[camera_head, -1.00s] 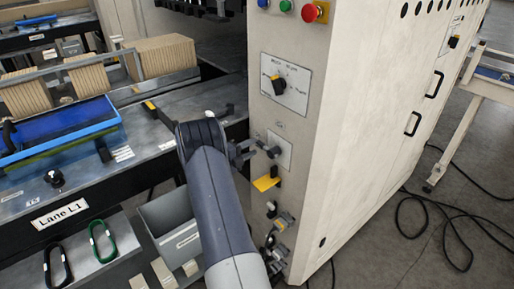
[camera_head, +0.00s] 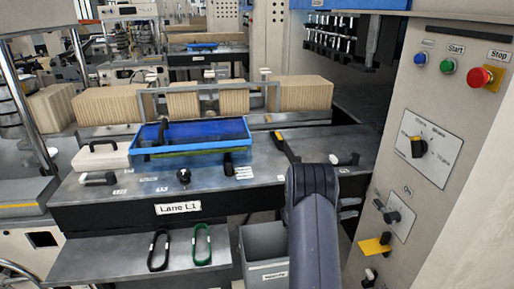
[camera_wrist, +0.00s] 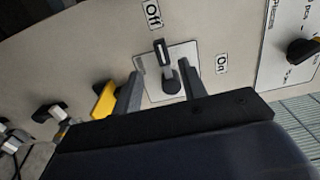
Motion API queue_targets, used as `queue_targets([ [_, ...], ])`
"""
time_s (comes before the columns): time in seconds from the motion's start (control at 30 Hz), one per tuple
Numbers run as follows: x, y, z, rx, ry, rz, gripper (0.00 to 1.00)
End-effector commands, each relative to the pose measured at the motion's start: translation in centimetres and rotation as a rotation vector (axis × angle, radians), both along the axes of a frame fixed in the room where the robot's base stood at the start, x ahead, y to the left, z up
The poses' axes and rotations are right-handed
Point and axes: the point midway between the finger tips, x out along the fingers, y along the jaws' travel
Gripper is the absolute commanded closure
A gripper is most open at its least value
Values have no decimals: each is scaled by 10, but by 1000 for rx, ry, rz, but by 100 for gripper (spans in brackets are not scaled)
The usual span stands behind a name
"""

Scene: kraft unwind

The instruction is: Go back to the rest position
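My gripper (camera_wrist: 163,78) is open and empty in the wrist view, its two dark fingers apart. A rotary switch (camera_wrist: 168,80) on a pale plate shows between the fingers in the picture, with its handle toward the "Off" label (camera_wrist: 152,13). The "On" label (camera_wrist: 222,63) is to its right. In the head view my gripper (camera_head: 352,207) is partly hidden behind my grey arm, close to the machine front. The same switch (camera_head: 393,216) is just right of it, with a gap visible.
The cabinet carries a black selector knob (camera_head: 416,147), a red stop button (camera_head: 481,77) and a yellow tab (camera_head: 376,245) near my gripper. The Lane L1 bench (camera_head: 100,205) holds a blue tray (camera_head: 190,135). A grey bin (camera_head: 262,245) stands below, left of my arm.

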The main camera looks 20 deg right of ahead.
Motion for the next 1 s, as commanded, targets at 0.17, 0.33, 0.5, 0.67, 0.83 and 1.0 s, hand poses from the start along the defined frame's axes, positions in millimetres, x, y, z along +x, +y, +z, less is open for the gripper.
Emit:
queue_targets([
  [0.17, -9, -32, 2, 0, 0, -5, 60],
  [0.33, -16, -64, 3, 0, 0, -3, 60],
  [0.5, -22, -87, 2, 0, 0, -2, 60],
  [0.67, -23, -94, 3, -6, -21, 0, 60],
  [0.83, -23, -93, 3, -9, -37, 0, 60],
  [1.0, -23, -93, 3, -9, -37, 0, 60],
])
